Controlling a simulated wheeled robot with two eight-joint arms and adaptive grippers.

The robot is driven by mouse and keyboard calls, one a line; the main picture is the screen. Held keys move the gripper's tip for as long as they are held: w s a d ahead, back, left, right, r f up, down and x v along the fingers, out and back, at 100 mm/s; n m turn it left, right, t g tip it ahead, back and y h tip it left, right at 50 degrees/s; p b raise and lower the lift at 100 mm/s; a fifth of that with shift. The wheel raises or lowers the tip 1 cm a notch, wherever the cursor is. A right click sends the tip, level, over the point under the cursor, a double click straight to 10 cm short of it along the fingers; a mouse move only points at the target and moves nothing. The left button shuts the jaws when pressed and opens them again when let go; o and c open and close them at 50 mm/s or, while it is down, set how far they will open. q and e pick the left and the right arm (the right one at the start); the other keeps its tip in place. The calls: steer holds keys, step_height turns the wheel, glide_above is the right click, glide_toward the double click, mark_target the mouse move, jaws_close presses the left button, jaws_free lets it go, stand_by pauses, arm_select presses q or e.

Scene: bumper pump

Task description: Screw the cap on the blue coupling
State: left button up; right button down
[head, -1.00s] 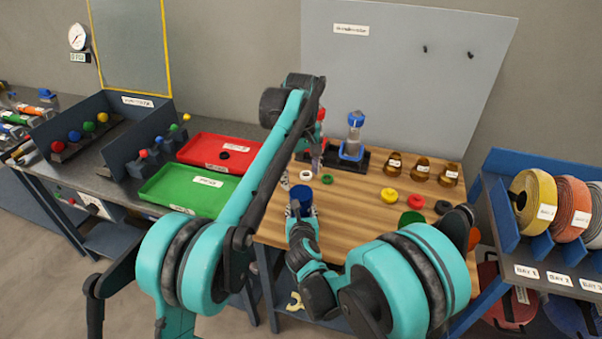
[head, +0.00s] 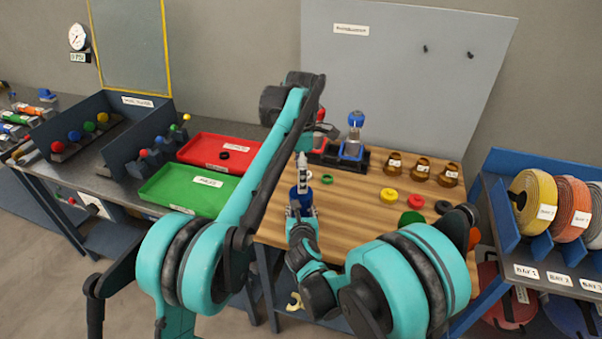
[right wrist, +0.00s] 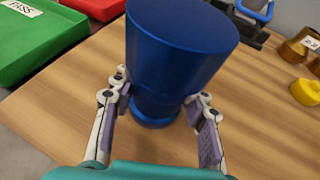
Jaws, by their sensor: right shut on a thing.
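The blue coupling (head: 302,190) is a blue cylinder over the front left part of the wooden table. It fills the upper middle of the right wrist view (right wrist: 178,50), wide above and narrower below. My right gripper (head: 300,210) is shut on its lower part, with a finger on each side in the right wrist view (right wrist: 160,110). My left gripper (head: 303,172) points down just above the coupling. Its fingertips are too small and overlapped to tell whether it is open or holds a cap. The coupling's top opening is not clearly visible.
Yellow (head: 389,195), red (head: 415,200) and green (head: 411,217) round pieces lie on the table (head: 355,220) at right. A small green ring (head: 327,179) lies close to the coupling. A dark fixture (head: 350,158) and several brown pieces (head: 422,172) stand behind.

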arm_select(q)
steer(key=shift+f, duration=3.95)
